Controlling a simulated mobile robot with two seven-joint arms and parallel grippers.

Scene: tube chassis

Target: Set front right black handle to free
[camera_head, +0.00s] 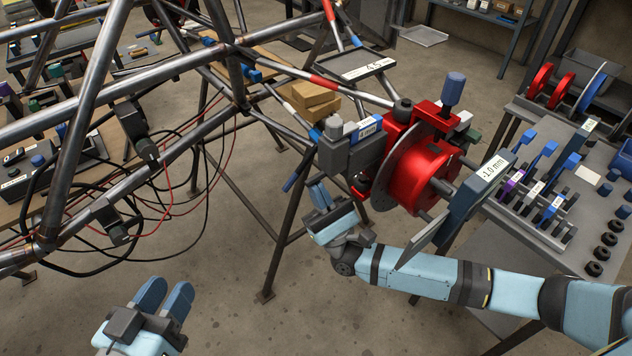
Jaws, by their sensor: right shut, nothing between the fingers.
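A black knob (403,106) stands on top of the red hub assembly (424,172), beside its disc. Black clamp-like parts sit on the tube chassis (95,95) at left, an upper one (146,150) and a lower one (112,222). I cannot tell which of these black parts is the front right handle. My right gripper (319,190) is shut and empty, below a dark grey block (345,155) and left of the disc. It appears apart from the black parts. My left gripper (167,290) is at the bottom left over the floor, away from the chassis; its finger gap is unclear.
A grey plate marked -1.0 mm (478,195) stands right of the hub, close to my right arm. A blue-topped knob (453,88) rises above the hub. A tool bench (520,240) is at the right. Loose cables (190,185) hang below the chassis. The floor between my grippers is clear.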

